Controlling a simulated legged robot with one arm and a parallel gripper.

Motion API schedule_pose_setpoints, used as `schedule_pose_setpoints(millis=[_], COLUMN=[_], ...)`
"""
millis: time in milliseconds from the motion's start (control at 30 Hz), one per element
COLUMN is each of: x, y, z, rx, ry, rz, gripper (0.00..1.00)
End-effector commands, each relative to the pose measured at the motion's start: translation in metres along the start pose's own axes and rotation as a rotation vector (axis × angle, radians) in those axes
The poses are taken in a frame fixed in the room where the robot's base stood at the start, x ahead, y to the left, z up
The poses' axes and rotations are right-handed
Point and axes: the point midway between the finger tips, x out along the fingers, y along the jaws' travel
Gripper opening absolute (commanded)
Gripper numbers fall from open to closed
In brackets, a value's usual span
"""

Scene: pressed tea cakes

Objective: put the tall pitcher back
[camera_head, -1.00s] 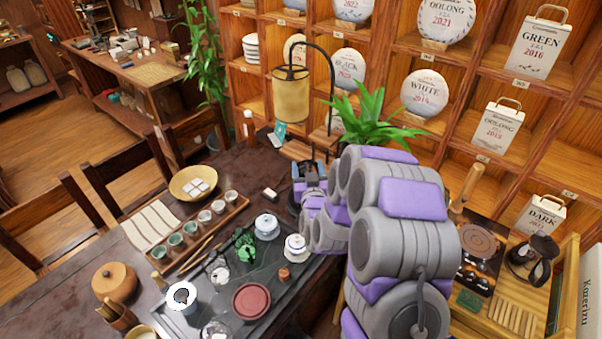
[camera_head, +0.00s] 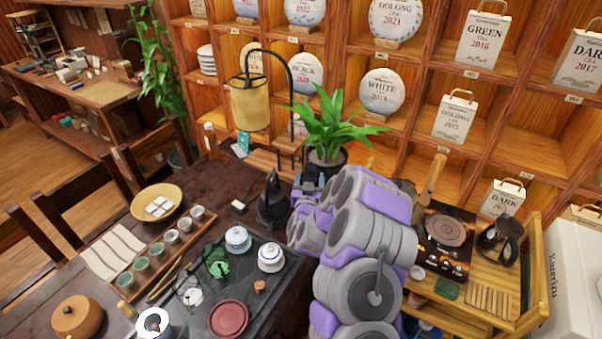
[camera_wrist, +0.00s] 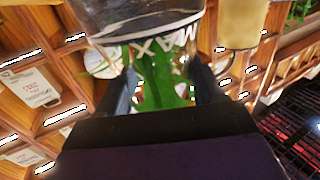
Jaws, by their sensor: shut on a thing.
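The tall pitcher shows in the wrist view as a clear glass vessel (camera_wrist: 135,20) with a "MAX" mark, cut off by the top edge. My gripper (camera_wrist: 163,78) is shut on it, one dark finger on each side. The plant's green leaves show through and below the glass. In the head view my gripper (camera_head: 308,184) is mostly hidden behind my arm, near the back right edge of the dark table, and I cannot make out the pitcher there.
A black kettle (camera_head: 272,205) stands on the table left of my gripper. A potted plant (camera_head: 328,130) and a hanging lantern (camera_head: 250,103) are behind. Tea ware crowds the tray (camera_head: 278,300). A cart (camera_head: 478,312) with a hotplate (camera_head: 440,262) stands at right.

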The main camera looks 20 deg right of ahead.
Motion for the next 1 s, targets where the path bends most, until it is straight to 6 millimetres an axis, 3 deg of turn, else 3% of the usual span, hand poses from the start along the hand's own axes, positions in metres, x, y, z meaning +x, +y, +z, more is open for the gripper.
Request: schedule_pose_setpoints(millis=[33, 200, 633, 1000], x=[0.001, 0.002, 0.003, 0.002], y=[0.003, 0.011, 0.013, 0.013], z=[0.015, 0.043, 0.063, 0.098], rx=[-0.002, -0.005, -0.007, -0.007], ry=[-0.001, -0.002, 0.001, -0.001], rz=[0.006, 0.021, 0.024, 0.024], gripper=[0.00, 0.00, 0.00, 0.00])
